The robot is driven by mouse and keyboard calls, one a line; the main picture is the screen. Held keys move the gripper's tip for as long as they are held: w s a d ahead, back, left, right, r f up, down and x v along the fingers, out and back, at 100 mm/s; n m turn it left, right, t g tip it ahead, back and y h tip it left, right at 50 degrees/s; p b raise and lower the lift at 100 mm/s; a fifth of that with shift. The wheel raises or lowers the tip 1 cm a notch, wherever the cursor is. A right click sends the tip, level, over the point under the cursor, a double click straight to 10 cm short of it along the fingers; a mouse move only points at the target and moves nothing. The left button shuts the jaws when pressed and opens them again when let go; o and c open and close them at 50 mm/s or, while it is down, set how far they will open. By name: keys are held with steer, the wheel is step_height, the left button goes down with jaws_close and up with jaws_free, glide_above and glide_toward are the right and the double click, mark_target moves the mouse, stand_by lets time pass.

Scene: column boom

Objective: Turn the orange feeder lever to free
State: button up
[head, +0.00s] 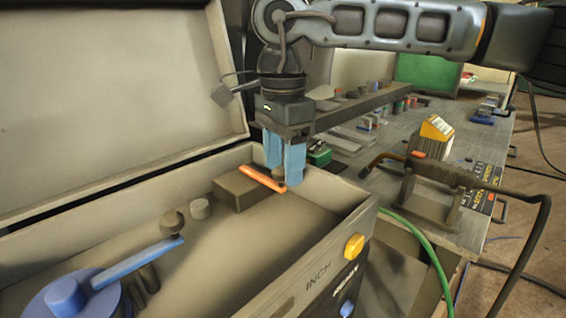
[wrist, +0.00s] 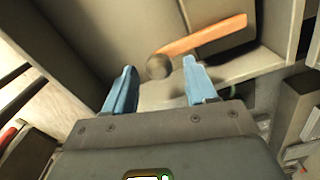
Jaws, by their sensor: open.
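The orange feeder lever (head: 262,179) lies across the top of a dark block inside the open machine case in the head view. It also shows in the wrist view (wrist: 205,36), running up to the right from a round grey knob (wrist: 158,66) at its near end. My gripper (head: 284,180) points down over this end of the lever, its blue fingers apart. In the wrist view the fingers (wrist: 155,82) stand on either side of the knob, which shows between and beyond the tips. I cannot tell whether they touch it.
The raised lid (head: 110,90) is behind. The case's front wall has a yellow knob (head: 354,246). A cluttered bench (head: 430,120) lies beyond.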

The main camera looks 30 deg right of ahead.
steer(key=shift+f, duration=0.3)
jaws_close()
stand_by(0.4)
